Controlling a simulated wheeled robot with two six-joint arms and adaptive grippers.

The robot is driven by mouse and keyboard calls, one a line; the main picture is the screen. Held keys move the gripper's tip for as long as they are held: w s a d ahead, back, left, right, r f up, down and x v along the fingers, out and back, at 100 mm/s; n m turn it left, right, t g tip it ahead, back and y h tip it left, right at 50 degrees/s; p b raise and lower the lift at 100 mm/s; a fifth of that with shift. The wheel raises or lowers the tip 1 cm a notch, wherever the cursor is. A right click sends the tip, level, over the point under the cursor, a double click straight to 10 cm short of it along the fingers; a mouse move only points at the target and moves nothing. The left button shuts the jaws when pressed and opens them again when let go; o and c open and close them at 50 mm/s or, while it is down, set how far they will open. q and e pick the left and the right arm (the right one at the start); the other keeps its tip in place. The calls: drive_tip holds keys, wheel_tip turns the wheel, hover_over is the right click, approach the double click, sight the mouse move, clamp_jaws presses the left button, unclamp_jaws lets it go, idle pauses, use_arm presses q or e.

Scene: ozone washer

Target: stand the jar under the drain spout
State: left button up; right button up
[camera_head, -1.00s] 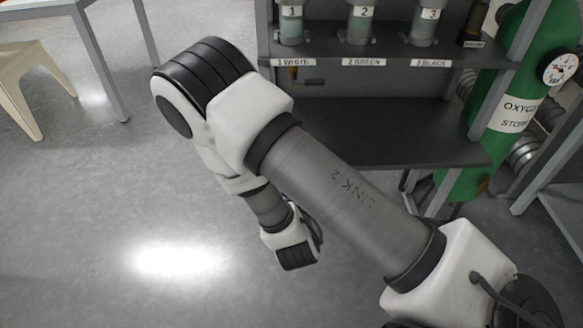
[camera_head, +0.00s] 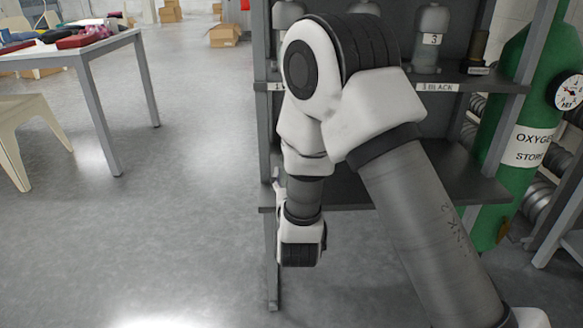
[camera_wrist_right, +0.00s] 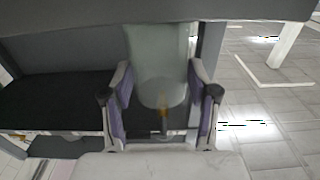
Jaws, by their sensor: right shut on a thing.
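My right gripper (camera_wrist_right: 160,85) is shut on a pale green, see-through jar (camera_wrist_right: 158,50) in the right wrist view. One purple-padded finger lies on each side of the jar. A small yellowish-brown piece (camera_wrist_right: 163,113) shows at the lower end of the jar; I cannot tell whether it is a drain spout. No drain spout shows clearly there. My left gripper is in neither view.
The grey rack (camera_head: 510,84) holds numbered vessels, including vessel 3 (camera_head: 431,38), above a lower shelf (camera_head: 462,182). A green oxygen cylinder (camera_head: 515,140) stands at its right. A cluttered table (camera_head: 115,42) and a beige stool (camera_head: 22,120) are at left. The floor between is clear.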

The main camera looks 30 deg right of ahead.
drive_tip(key=x, duration=0.6)
drive_tip(key=shift+w+d, duration=0.25)
drive_tip(key=shift+w+f+b, duration=0.1)
drive_tip(key=shift+f+b, duration=0.45)
drive_tip(key=shift+r, duration=0.25)
drive_tip(key=shift+f, duration=0.2)
drive_tip(key=o, duration=1.1)
drive_tip(key=shift+r, duration=0.1)
